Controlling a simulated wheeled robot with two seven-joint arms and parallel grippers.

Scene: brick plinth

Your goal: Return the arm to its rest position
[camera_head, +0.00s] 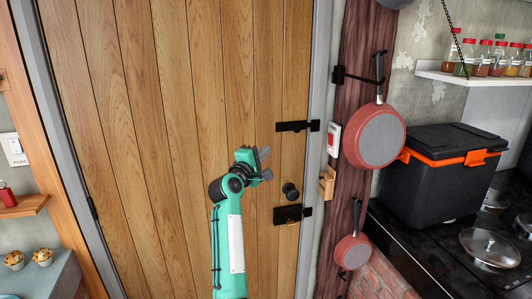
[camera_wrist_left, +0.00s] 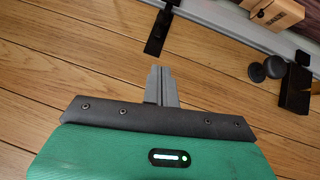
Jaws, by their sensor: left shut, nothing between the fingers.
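My left arm is green and rises from the bottom of the head view, and its gripper (camera_head: 264,163) is raised in front of a wooden plank door (camera_head: 180,120). In the left wrist view the two grey fingers of the left gripper (camera_wrist_left: 160,80) are together with nothing between them. The gripper is left of and a little above the black door knob (camera_head: 290,190). In the wrist view the knob (camera_wrist_left: 265,70) is apart from the fingers, to their right. My right gripper is not in view.
A black latch (camera_head: 292,126) and a lower black lock plate (camera_head: 288,214) are on the door's right side. Red pans (camera_head: 376,138) hang on a dark wooden post to the right. A black box with orange trim (camera_head: 440,180) stands on the stove. A small counter with muffins (camera_head: 42,256) is at lower left.

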